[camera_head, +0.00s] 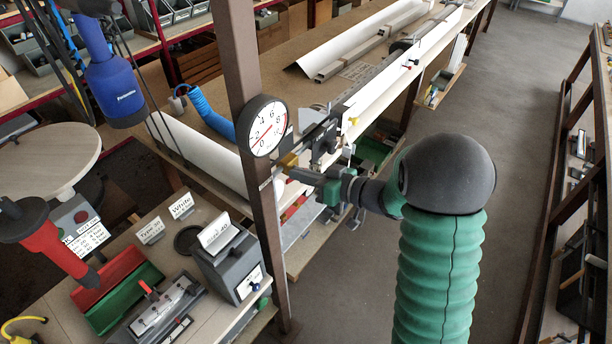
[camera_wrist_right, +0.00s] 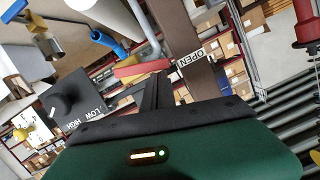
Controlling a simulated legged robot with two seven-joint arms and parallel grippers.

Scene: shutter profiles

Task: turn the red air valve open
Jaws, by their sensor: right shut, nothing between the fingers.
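The red valve handle (camera_wrist_right: 142,69) shows in the right wrist view as a short red bar, with a yellow part beside it. It sits by a brown post (camera_wrist_right: 190,75) that carries an OPEN label (camera_wrist_right: 191,58). In the head view, a brassy fitting (camera_head: 289,161) shows at the post below the gauge; the red handle is not clear there. My right gripper (camera_head: 298,173) is at the post near this fitting. In the wrist view its dark fingers (camera_wrist_right: 156,92) are together and empty, close to the red handle; contact cannot be told. My left gripper is not in view.
A round pressure gauge (camera_head: 264,126) is on the brown post (camera_head: 238,60). A dark box with a LOW/HIGH knob (camera_wrist_right: 72,92) is left of my fingers. A blue tool (camera_head: 116,88) and a red tool (camera_head: 52,245) hang at the left. The aisle floor (camera_head: 500,130) is clear.

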